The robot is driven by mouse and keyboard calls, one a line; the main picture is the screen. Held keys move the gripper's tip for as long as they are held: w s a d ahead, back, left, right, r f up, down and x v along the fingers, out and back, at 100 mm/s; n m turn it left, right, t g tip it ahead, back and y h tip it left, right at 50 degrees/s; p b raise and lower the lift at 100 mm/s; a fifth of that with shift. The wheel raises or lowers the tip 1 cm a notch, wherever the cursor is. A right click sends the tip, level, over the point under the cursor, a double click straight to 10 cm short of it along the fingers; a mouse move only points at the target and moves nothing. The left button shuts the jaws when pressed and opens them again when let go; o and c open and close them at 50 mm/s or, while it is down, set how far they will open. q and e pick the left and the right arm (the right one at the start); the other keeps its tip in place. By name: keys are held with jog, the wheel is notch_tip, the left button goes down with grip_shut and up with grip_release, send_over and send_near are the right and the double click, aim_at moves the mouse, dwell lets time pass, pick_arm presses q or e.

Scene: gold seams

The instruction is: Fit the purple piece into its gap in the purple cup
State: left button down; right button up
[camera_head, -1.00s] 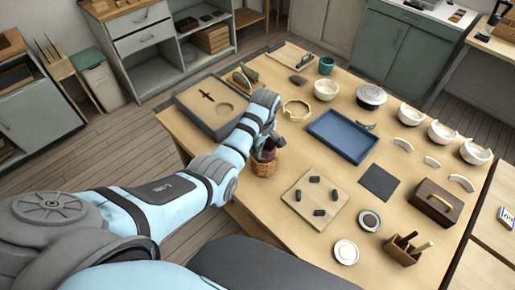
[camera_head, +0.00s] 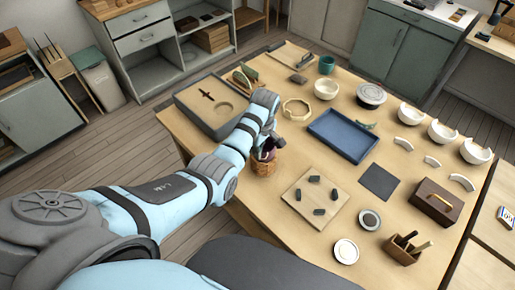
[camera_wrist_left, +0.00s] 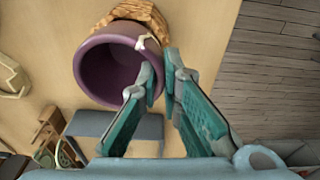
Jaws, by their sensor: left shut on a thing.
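The purple cup (camera_wrist_left: 92,72) shows its open mouth in the left wrist view, with pale edges on the right side of its rim. In the head view the cup (camera_head: 267,155) sits in a woven basket (camera_head: 264,168) near the table's front left edge, partly hidden by my arm. My left gripper (camera_wrist_left: 160,72) is at the right side of the cup's rim, its teal fingers close together. It is shut on the purple piece, which the fingers hide. Whether the piece touches the gap cannot be told. My right gripper is out of view.
A wooden board with dark pegs (camera_head: 303,202) lies right of the basket. A blue tray (camera_head: 325,147) and a grey box (camera_head: 187,105) are behind. White broken bowls (camera_head: 441,134) stand at the right. The floor (camera_wrist_left: 270,70) lies beyond the table edge.

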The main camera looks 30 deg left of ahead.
pick_arm(q)
jog(key=shift+f, duration=0.1)
dwell(0.7)
jog(key=c, duration=1.7)
grip_release()
jog(key=o, duration=0.5)
jog(key=shift+r, duration=3)
